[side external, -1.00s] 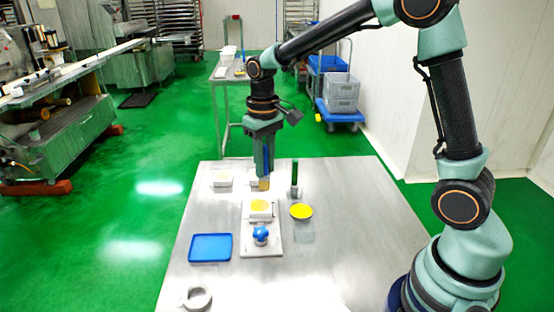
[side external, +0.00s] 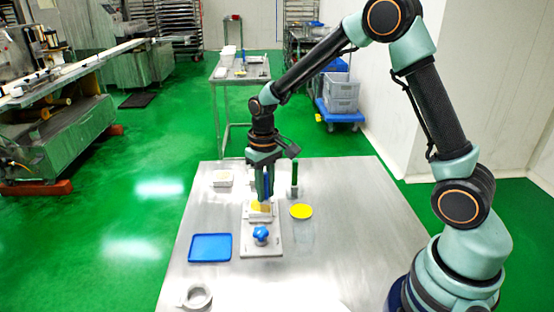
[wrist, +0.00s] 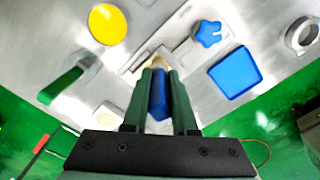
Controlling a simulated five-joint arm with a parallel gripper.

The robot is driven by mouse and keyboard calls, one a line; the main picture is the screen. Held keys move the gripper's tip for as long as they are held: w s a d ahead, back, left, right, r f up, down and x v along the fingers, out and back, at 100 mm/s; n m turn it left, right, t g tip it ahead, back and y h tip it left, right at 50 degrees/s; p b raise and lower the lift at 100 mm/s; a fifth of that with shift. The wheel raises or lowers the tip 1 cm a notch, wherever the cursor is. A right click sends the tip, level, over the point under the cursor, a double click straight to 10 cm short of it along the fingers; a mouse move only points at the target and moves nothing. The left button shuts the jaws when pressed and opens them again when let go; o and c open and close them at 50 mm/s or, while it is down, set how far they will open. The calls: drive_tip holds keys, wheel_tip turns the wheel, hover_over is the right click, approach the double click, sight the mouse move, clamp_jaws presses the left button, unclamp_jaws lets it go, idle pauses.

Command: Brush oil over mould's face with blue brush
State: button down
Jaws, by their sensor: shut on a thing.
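My gripper (side external: 264,192) is shut on the blue brush (wrist: 160,95), held bristles down between the fingers. In the side view the brush's tan bristles (side external: 265,208) are at the mould (side external: 254,216), over its yellowish face; I cannot tell whether they press on it. The mould sits on a pale plate (side external: 262,247) with a blue star-shaped knob (side external: 261,235) at its near end. A round dish of yellow oil (side external: 301,211) stands right of the mould.
A blue tray (side external: 210,248) lies left of the plate, and a grey ring (side external: 197,297) lies near the front. A small pale block (side external: 222,179) is at back left. The table's right side is clear.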

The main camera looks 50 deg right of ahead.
drive_tip(key=shift+w+d, duration=1.95)
drive_tip(key=shift+s+a, duration=2.15)
drive_tip(key=shift+a, duration=0.1)
drive_tip(key=shift+s+a+r, duration=0.1)
drive_tip(key=shift+s+r, duration=0.05)
wheel_tip(320, 180, up, 8)
